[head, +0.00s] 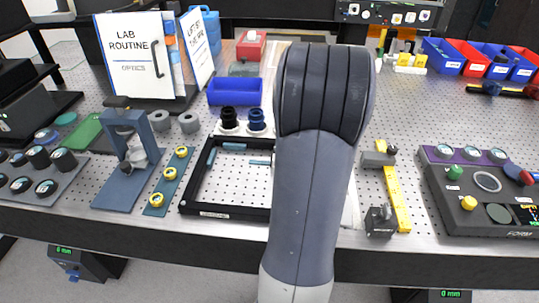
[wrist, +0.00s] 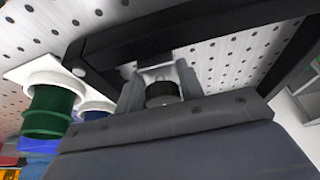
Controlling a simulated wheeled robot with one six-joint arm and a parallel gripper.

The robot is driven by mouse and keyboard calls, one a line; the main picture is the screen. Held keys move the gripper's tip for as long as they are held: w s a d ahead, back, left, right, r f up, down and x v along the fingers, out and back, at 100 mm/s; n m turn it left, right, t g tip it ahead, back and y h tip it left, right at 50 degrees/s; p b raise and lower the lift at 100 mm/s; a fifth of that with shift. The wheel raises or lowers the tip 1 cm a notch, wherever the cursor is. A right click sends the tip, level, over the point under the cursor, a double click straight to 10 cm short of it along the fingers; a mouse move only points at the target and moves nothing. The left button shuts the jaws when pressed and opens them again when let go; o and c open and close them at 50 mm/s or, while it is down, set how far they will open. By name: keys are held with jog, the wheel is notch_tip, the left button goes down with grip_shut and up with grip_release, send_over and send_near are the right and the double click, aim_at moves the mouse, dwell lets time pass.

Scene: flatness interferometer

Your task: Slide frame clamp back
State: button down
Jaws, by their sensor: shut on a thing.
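The black rectangular frame (head: 225,211) lies on the perforated table in the head view, its right part hidden behind my arm. Its dark bars also cross the wrist view (wrist: 185,27). In the wrist view my gripper (wrist: 160,82) is shut on a small dark round piece (wrist: 162,94) with a pale bracket behind it, close to the frame bars. This piece looks like the frame clamp; most of it is hidden by the fingers and gripper body. My arm hides the gripper and the clamp in the head view.
A blue bin (head: 235,92) is further back. A teal strip with yellow rings (head: 167,181) lies left; a yellow rail (head: 397,199) lies right.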

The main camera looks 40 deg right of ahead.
jog(key=c, duration=0.9)
grip_release()
jog(key=shift+s+r, duration=0.1)
jog(key=shift+r, duration=0.05)
jog(key=v, duration=1)
jog(key=shift+s+r, duration=0.1)
jog(key=shift+r, duration=0.15)
jog(key=x, duration=1)
jog(key=w+a, duration=0.1)
jog(key=w+a+p, duration=0.1)
jog(key=shift+w+f, duration=0.3)
jog(key=shift+w+a+f, duration=0.1)
jog(key=shift+w+a, duration=0.3)
jog(key=shift+w, duration=0.1)
